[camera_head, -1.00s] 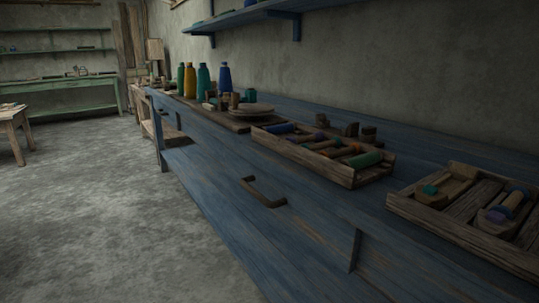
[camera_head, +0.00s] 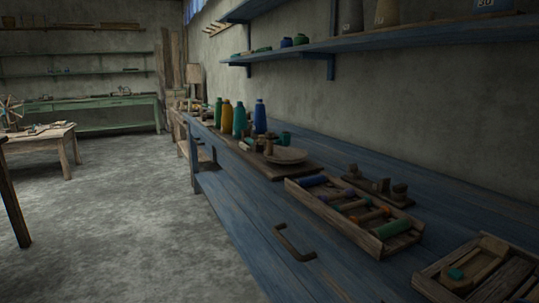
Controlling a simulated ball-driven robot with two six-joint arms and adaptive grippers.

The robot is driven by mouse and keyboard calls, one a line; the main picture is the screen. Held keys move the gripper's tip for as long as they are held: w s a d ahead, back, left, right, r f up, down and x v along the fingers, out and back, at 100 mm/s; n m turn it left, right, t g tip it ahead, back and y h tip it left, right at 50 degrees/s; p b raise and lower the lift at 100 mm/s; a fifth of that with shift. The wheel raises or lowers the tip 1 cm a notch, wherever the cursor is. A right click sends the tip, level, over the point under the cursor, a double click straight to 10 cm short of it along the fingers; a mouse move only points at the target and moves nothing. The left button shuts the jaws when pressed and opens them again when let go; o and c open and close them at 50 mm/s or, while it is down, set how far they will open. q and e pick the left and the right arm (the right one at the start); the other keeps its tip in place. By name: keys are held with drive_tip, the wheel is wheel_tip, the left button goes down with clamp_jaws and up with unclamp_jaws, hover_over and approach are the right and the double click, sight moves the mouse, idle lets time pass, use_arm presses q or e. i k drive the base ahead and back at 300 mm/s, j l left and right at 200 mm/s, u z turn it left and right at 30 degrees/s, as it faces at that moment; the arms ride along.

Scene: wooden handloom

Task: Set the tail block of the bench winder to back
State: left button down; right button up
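A low dark wooden stand with several upright blocks (camera_head: 380,188) is on the blue bench, behind a wooden tray. A wooden board (camera_head: 262,168) farther along the bench carries a pale round disc (camera_head: 286,155) and small wooden parts. I cannot tell for sure which of these is the bench winder, and no tail block or its setting can be made out. Neither of my grippers is in view.
The blue bench (camera_head: 355,270) runs along the right wall. A tray of coloured bobbins (camera_head: 326,211) and a second tray (camera_head: 430,284) stand on it, with coloured bottles (camera_head: 239,118) farther back. A small table (camera_head: 68,152) stands left. Grey floor (camera_head: 120,235) is clear.

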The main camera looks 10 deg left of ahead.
sight(245, 133)
drive_tip(key=i+j+z, duration=0.3)
drive_tip(key=i+j, duration=0.15)
drive_tip(key=i+j+z, duration=0.25)
drive_tip(key=i+j, duration=0.25)
drive_tip(key=i+j+z, duration=0.3)
drive_tip(key=j, duration=0.45)
drive_tip(key=i+l, duration=0.05)
drive_tip(key=i, duration=0.05)
